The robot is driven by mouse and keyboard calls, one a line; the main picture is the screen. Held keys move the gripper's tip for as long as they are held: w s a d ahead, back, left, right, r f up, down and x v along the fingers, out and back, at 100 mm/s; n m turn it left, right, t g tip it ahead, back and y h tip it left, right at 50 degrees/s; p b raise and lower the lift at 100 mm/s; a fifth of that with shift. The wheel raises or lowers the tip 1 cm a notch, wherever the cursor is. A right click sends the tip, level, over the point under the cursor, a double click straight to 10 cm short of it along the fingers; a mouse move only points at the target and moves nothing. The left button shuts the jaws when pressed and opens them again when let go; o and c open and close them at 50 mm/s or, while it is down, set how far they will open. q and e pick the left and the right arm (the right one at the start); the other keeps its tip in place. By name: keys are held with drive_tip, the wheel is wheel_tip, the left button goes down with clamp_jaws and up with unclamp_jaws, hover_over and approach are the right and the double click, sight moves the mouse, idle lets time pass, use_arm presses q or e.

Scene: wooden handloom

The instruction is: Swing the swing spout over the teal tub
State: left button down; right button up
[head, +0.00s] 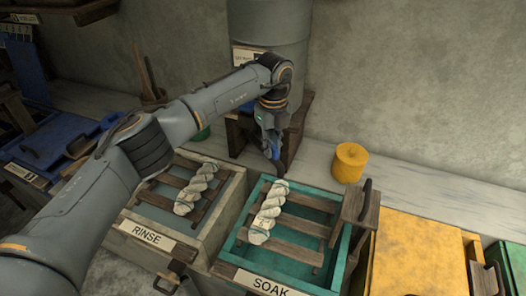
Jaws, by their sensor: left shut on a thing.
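The teal tub (338,262), labelled SOAK, stands right of centre with wooden slats and a twisted pale skein inside. My left gripper (274,149) is near the tub's back left corner, in front of the grey tank. It is shut on a dark piece that looks like the swing spout (281,166). The spout's low end shows close to the tub's back edge. Most of the spout is hidden by my gripper, so its exact direction is hard to tell. My right gripper is not in view.
A RINSE tub (222,222) with slats and a skein stands left of the teal tub. A yellow canister (349,162) sits on the ledge behind. A yellow box (415,250) is at the right. The grey tank (268,20) stands against the wall.

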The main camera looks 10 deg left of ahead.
use_arm(q)
drive_tip(key=shift+w+d+n, duration=0.5)
drive_tip(key=shift+w+n, duration=0.15)
drive_tip(key=shift+n, duration=0.05)
drive_tip(key=shift+r, duration=0.15)
drive_tip(key=c, duration=1.5)
unclamp_jaws()
drive_tip(key=shift+o, duration=0.8)
wheel_tip(320, 180, up, 12)
